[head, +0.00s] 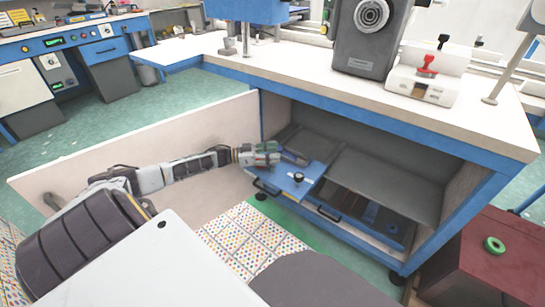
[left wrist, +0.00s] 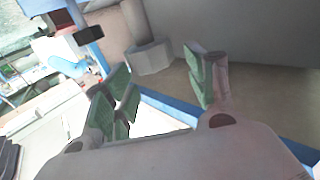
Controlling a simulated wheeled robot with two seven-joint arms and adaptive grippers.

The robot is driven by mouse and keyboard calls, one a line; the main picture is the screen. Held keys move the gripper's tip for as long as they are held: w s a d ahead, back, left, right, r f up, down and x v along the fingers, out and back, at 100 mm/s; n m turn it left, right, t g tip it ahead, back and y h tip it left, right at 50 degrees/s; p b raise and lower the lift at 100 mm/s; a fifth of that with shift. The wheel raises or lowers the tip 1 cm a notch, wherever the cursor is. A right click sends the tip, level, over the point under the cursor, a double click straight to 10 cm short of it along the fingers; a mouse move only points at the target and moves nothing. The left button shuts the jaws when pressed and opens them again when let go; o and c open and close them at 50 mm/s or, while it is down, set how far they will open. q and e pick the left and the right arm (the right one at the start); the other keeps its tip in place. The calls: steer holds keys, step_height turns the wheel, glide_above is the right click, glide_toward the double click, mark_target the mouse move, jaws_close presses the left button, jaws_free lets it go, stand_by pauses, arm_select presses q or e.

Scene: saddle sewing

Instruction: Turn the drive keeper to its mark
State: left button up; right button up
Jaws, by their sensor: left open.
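A small dark round knob on a light base (head: 298,177) sits on a blue panel (head: 283,189) inside the open bench cabinet; it may be the drive keeper, and I cannot make out a mark. My left gripper (head: 274,154) is at the cabinet opening, just behind and left of this knob, apart from it. The left wrist view shows its green-padded fingers (left wrist: 163,88) spread, with nothing between them. A grey post on a wider base (left wrist: 150,57) stands beyond the fingers there; I cannot tell what it is. My right gripper is not in view.
The cabinet's pale open door (head: 150,155) stands to the left, behind my left arm. A grey shelf (head: 380,184) lies right of the blue panel. The bench top (head: 300,70) overhangs the opening. A dark red box (head: 480,265) with a green ring stands at right.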

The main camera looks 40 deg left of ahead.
arm_select(q)
steer(key=shift+r, duration=3.85)
